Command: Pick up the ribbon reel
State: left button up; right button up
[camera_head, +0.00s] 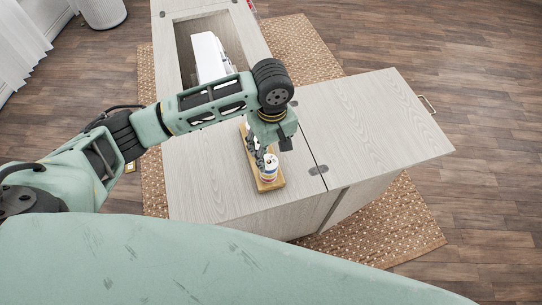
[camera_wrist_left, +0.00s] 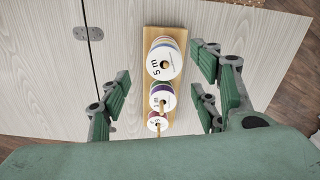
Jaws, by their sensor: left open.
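Several ribbon reels stand on pegs on a narrow wooden board (camera_head: 280,182) on the cabinet top. The nearest reel in the head view, a white-topped ribbon reel (camera_head: 269,169), stands at the board's front end. In the left wrist view the largest reel (camera_wrist_left: 165,61) is at the far end, with a smaller one (camera_wrist_left: 163,97) and the smallest one (camera_wrist_left: 157,121) nearer. My left gripper (camera_head: 269,150) is above the board, pointing down. In the left wrist view its fingers (camera_wrist_left: 155,100) are spread on both sides of the board, with nothing between them held. My right gripper is not in view.
The board rests on the pale wood cabinet top (camera_head: 200,185), which is clear around it. A hinged leaf (camera_head: 370,120) extends to the right. A white sewing machine (camera_head: 209,58) sits in the opening behind. A patterned rug (camera_head: 400,225) lies underneath.

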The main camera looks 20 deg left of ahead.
aim_at(270, 158)
pick_arm(q)
jog(key=f, duration=0.1)
jog(key=f+p, duration=0.1)
jog(key=f, duration=0.1)
jog(key=shift+a+f, duration=0.1)
jog(key=shift+a, duration=0.25)
jog(key=shift+w+f, duration=0.2)
jog(key=shift+f, duration=1.05)
jog(key=c, duration=1)
jog(key=shift+r, duration=0.2)
notch_tip(270, 158, up, 10)
jog(key=shift+f+b, duration=0.15)
jog(key=shift+b, duration=0.45)
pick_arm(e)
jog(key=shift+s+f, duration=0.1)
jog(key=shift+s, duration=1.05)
